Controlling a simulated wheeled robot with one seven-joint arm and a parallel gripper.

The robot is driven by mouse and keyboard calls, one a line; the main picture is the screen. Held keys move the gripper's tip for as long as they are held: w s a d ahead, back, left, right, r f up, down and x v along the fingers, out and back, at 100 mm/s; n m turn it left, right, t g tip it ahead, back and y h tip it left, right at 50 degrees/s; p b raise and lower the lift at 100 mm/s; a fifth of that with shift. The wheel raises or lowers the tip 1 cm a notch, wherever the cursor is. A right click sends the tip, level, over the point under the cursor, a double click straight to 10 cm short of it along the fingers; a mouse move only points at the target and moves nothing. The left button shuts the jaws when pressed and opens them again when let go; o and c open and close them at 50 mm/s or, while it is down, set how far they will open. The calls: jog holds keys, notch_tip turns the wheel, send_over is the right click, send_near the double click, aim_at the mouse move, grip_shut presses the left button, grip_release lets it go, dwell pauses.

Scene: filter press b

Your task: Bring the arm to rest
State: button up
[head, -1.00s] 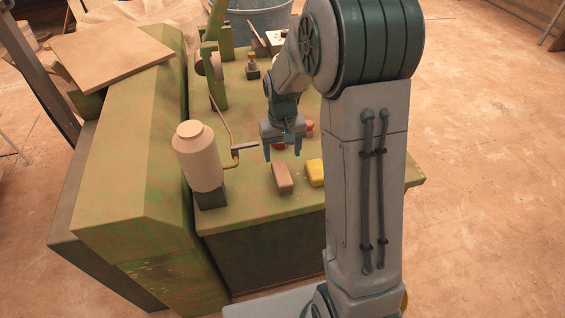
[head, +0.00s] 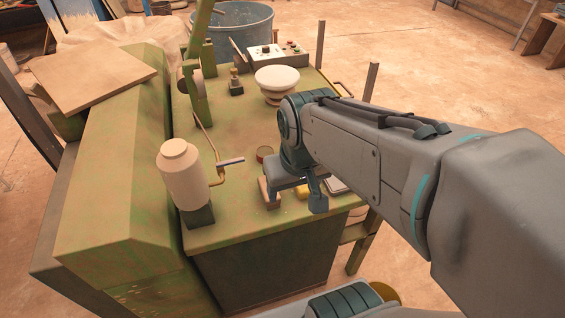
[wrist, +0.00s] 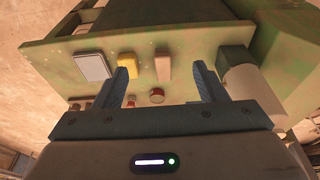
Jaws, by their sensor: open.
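My gripper (head: 294,204) is open and empty over the near right part of the green bench top (head: 235,225) in the head view. The wrist view shows its two fingers (wrist: 160,74) spread wide with nothing between them gripped. My arm reaches in from the right of the head view, its forearm roughly level. A brown block (head: 265,192) and a yellow block (head: 301,193) sit on the bench behind the gripper, both partly hidden. The wrist view also shows the yellow block (wrist: 128,66) and the brown block (wrist: 163,68), apart from the fingers.
A cream bottle-shaped cylinder (head: 184,172) and a crank handle (head: 217,172) stand left of my gripper. A white bowl (head: 277,82), a control box (head: 277,55) and a post (head: 370,82) stand farther back. Open floor (head: 450,80) lies right of the bench.

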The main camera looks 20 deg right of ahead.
jog(key=shift+s, duration=1)
dwell(0.7)
